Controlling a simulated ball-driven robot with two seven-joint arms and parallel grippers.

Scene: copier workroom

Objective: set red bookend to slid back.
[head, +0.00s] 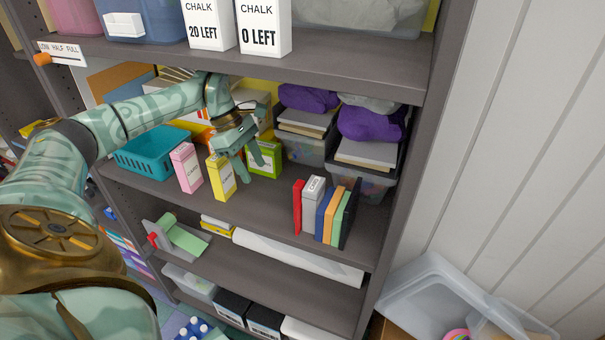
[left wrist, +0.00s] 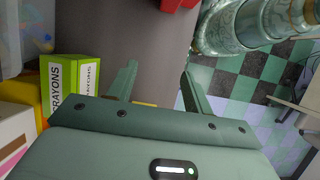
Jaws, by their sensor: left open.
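The red bookend (head: 297,207) stands upright on the middle shelf, at the left end of a short row of books and a grey binder (head: 313,205). It appears to touch the binder. A red piece at the top edge of the left wrist view (left wrist: 176,4) looks like the bookend, mostly cut off. My left gripper (head: 250,171) is open and empty above the same shelf, to the left of the bookend and apart from it. Its two spread fingers also show in the left wrist view (left wrist: 160,72). My right gripper is not in view.
A yellow box (head: 221,177), a pink box (head: 187,168) and a green crayons box (head: 265,160) stand close around my left gripper. Clear bins (head: 362,182) stand behind the books. The upper shelf (head: 340,62) hangs above. Bare shelf lies between the yellow box and the bookend.

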